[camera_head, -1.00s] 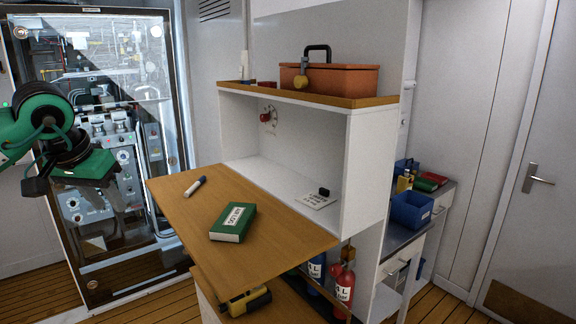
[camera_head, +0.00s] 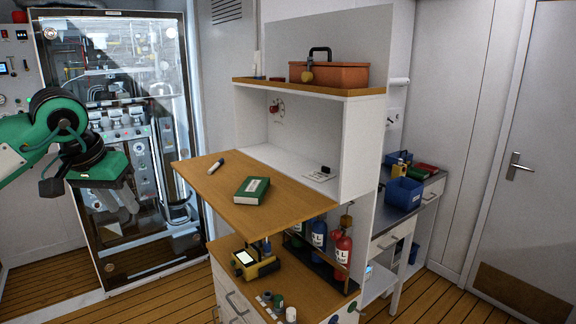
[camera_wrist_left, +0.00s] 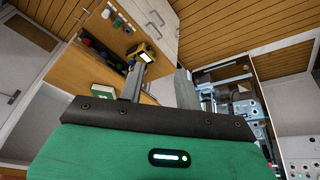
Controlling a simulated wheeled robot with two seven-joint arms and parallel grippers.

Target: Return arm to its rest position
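My left gripper (camera_head: 118,203) hangs from the green and black arm at the left of the head view, fingers pointing down, in front of the glass-fronted panel cabinet (camera_head: 112,72). In the left wrist view its two grey fingers (camera_wrist_left: 158,88) stand apart with nothing held between them. It is clear of the wooden fold-out shelf (camera_head: 228,204), to the left of it. My right gripper is in neither view.
A green book (camera_head: 251,190) and a marker (camera_head: 216,166) lie on the shelf. A yellow device (camera_head: 254,262) sits on the counter below, beside red and blue bottles (camera_head: 342,250). An orange toolbox (camera_head: 328,74) stands on top. Floor is free at left.

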